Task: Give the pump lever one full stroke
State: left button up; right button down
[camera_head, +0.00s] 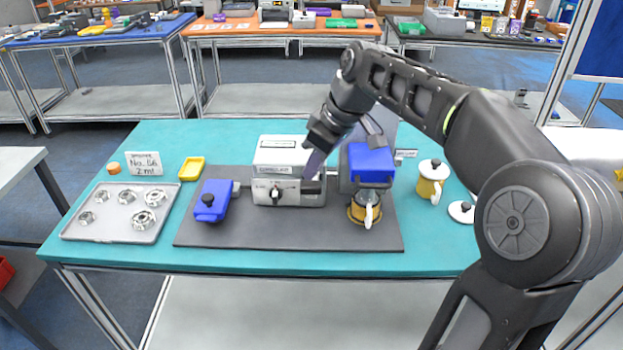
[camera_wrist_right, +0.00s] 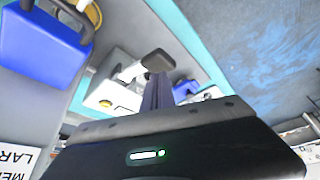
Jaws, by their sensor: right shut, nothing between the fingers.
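A white and grey boxy unit (camera_head: 282,155) with a dial on its front stands on the dark mat (camera_head: 230,233). A dark handle, which looks like the pump lever (camera_head: 311,187), sticks out at its front right. In the right wrist view the lever's dark grip (camera_wrist_right: 158,63) sits on a pale rod just beyond my fingers. My right gripper (camera_head: 314,165) is shut and empty, pointing down beside the unit, its fingertips just above the lever. The fingers also show in the right wrist view (camera_wrist_right: 157,92). I cannot tell whether they touch the lever. My left gripper is out of view.
A blue-topped device (camera_head: 370,160) with a yellow-banded jug (camera_head: 366,208) under it stands close on the right. A blue tool (camera_head: 213,201) lies left of the unit. A metal tray (camera_head: 122,212) with round parts, a yellow dish (camera_head: 192,169) and a yellow-white pot (camera_head: 432,178) stand farther out.

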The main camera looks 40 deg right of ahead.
jog(key=shift+r+p, duration=1.65)
jog(key=shift+r, duration=0.4)
